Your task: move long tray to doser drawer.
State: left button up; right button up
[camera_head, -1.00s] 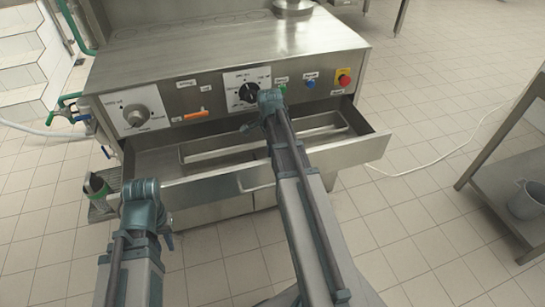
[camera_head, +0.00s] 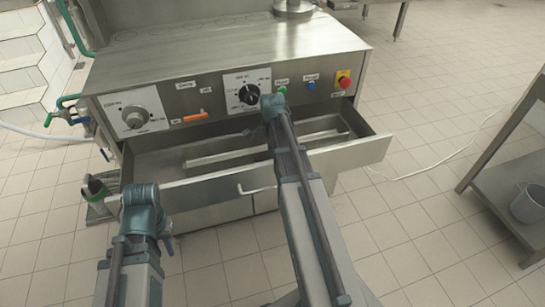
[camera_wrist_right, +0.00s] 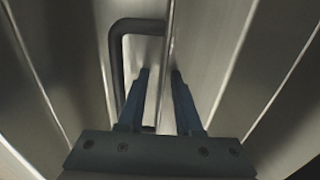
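A long, narrow steel tray (camera_head: 210,160) appears to lie inside the pulled-out doser drawer (camera_head: 350,152). My right arm crosses in front of the tray and hides its middle. My right gripper is hidden behind that arm in the head view. In the right wrist view, my right gripper (camera_wrist_right: 158,88) has its fingers apart, one on each side of a thin steel edge beside the drawer handle (camera_wrist_right: 117,60). Contact with that edge is unclear. My left gripper (camera_head: 96,192) is left of the drawer, clear of the tray; its fingers are too small to read.
The doser's front panel (camera_head: 215,106) has knobs, buttons and a red emergency stop (camera_head: 344,79). Green pipes and taps (camera_head: 70,112) stand at the left. A steel shelf (camera_head: 500,190) with a bucket (camera_head: 526,205) is at the right. The floor between is open.

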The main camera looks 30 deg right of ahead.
jog(key=shift+r, duration=0.15)
notch_tip(320, 180, up, 12)
jog(key=p, duration=1.2)
jog(key=s+a+r+n+p, duration=0.3)
jog(key=s+a+n, duration=0.1)
jog(key=a+n, duration=0.4)
jog(key=s+a+r+n+p, duration=0.3)
jog(key=s+a+n, duration=0.2)
jog(key=a+n, duration=0.3)
jog(key=s+a+r+n+h+p, duration=0.1)
jog(key=s+a+r+n+p, duration=0.2)
jog(key=a, duration=1.1)
jog(key=s+n, duration=0.2)
jog(key=n, duration=0.3)
jog(key=shift+a+r, duration=0.15)
jog(key=shift+a, duration=0.15)
jog(key=shift+s, duration=0.1)
